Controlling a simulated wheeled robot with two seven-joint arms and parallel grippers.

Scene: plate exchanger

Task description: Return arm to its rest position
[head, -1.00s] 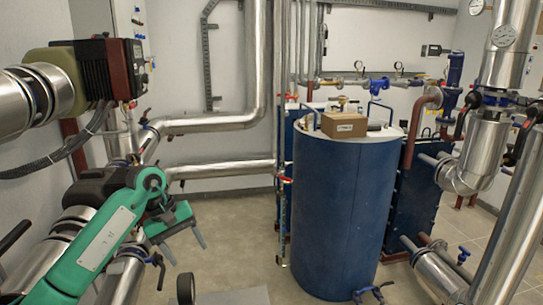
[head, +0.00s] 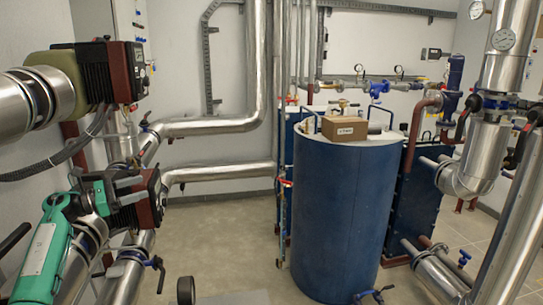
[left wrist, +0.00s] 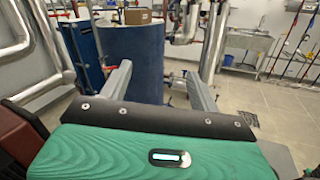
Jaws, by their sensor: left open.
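My left gripper (head: 136,190) is at the left side of the head view, at the end of my green and black left arm. Its two grey fingers point to the right, in front of a dark red and black pump. In the left wrist view my left gripper (left wrist: 158,80) is open, with nothing between its fingers. The blue tank (left wrist: 131,62) stands beyond the fingertips there. My right gripper is not in view.
The blue tank (head: 344,210) carries a cardboard box (head: 344,128) on its top. Silver pipes (head: 215,125) run along the left and back walls. Bare floor (head: 225,245) lies between the left pipes and the tank. A sink (left wrist: 245,45) is at the far wall.

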